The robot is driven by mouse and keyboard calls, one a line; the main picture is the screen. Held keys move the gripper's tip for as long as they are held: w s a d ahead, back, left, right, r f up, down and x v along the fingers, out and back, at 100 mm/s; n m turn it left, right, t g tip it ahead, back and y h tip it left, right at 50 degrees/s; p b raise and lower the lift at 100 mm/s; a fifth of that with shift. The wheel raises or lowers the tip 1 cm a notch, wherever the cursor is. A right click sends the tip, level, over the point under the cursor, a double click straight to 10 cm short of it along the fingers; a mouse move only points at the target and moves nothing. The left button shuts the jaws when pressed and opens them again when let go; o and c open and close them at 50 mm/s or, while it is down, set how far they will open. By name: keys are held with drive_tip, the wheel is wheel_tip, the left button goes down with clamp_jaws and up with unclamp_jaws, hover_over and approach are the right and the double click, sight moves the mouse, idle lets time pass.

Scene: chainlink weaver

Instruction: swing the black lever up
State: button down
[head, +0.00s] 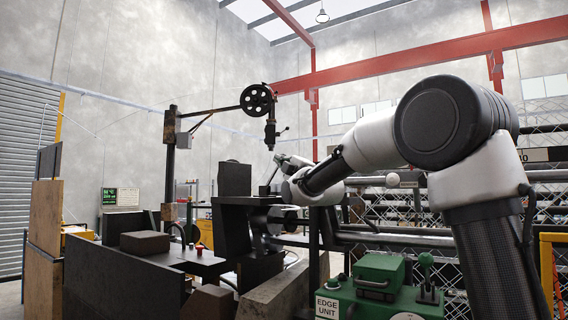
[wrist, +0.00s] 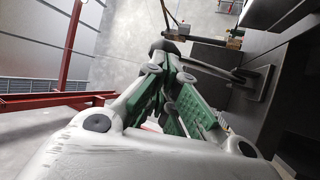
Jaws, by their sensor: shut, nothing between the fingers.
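The black lever (head: 271,177) is a thin dark rod leaning up to the right from the dark machine's top in the head view. In the wrist view the lever (wrist: 222,72) runs from a square base plate (wrist: 262,83) toward my fingertips, and its far end is partly hidden behind them. My gripper (head: 279,159) is beside the lever's upper end in the head view. In the wrist view my gripper (wrist: 170,58) is shut, with green-padded fingers together and nothing visible between them. Whether the fingers touch the lever is unclear.
A dark block (head: 235,179) stands left of the lever. A post with a black spoked wheel (head: 257,100) and hanging tool head (head: 270,133) rises above. A green edge unit (head: 375,285) is at front right. Pipe racks (head: 390,238) lie behind my arm.

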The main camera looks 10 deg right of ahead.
drive_tip(key=w+a+r+n+g+h, duration=0.1)
drive_tip(key=w+a+r+n+g, duration=0.2)
drive_tip(key=w+a+g, duration=0.4)
drive_tip(key=shift+w+a+r+n, duration=0.25)
drive_tip(key=shift+w+a+n, duration=0.25)
drive_tip(key=shift+w+a, duration=1.45)
drive_tip(key=s+d+r, duration=0.2)
drive_tip(key=s+r, duration=0.6)
drive_tip(key=s, duration=0.3)
drive_tip(key=shift+r, duration=0.3)
